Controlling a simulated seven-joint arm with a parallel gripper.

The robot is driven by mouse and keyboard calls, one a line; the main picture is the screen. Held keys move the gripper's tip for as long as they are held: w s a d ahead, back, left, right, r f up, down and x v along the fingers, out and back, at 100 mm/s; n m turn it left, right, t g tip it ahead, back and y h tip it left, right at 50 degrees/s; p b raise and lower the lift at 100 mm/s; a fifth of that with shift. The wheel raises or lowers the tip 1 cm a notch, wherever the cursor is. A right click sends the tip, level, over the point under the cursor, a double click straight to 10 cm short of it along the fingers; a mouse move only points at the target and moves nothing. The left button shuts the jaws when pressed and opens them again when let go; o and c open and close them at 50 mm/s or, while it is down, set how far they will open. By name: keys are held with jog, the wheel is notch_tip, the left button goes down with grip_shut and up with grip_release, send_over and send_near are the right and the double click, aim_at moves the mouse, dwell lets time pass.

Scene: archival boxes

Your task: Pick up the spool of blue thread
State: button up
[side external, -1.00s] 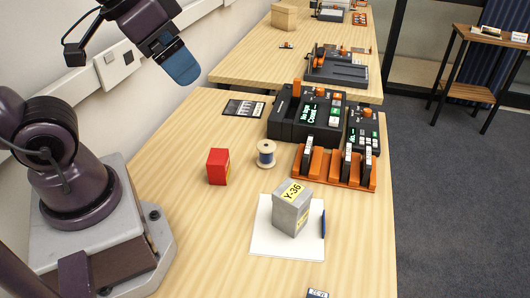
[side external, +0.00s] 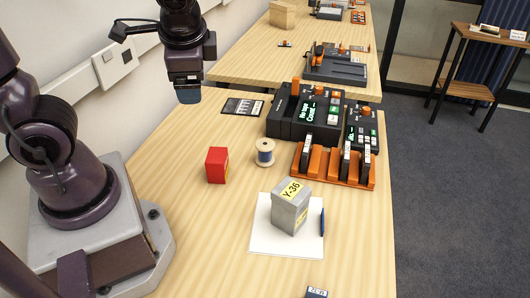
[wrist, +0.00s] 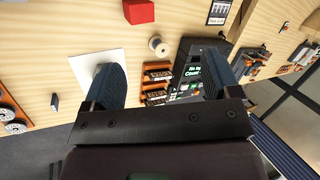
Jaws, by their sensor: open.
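The spool of blue thread (side external: 265,152) stands upright on the wooden table, with pale wooden flanges and a dark blue band of thread. It also shows in the wrist view (wrist: 159,46), beyond the fingertips and between them. My gripper (side external: 188,96) hangs well above the table, to the left of and behind the spool, pointing down. In the wrist view its two fingers (wrist: 163,80) are wide apart with nothing between them.
A red box (side external: 217,165) stands just left of the spool. A black machine (side external: 306,115) and an orange rack (side external: 334,165) stand to its right. A grey box (side external: 291,206) sits on white paper (side external: 263,238) in front, beside a blue pen (side external: 322,222). A dark card (side external: 242,107) lies behind.

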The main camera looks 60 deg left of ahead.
jog(key=w+a+f+m+y, duration=0.3)
jog(key=w+f+m+y, duration=0.2)
jog(key=m, duration=0.1)
jog(key=m+t, duration=0.8)
jog(key=m, duration=0.8)
send_near(263, 153)
jog(key=w+a, duration=0.3)
jog(key=shift+w+a+f, duration=0.1)
jog(key=shift+w, duration=0.05)
jog(key=shift+w+f+m, duration=0.15)
jog(key=shift+f+m, duration=0.2)
jog(key=shift+m, duration=0.05)
jog(key=shift+s+f+x, duration=0.1)
jog(key=shift+f+x, duration=0.05)
jog(key=shift+x, duration=1.05)
jog(key=shift+s+f+x, duration=0.1)
jog(key=shift+x, duration=1.05)
jog(key=shift+s+f+x, duration=0.1)
jog(key=shift+f+x, duration=0.05)
jog(key=shift+x, duration=1.05)
jog(key=c, duration=1)
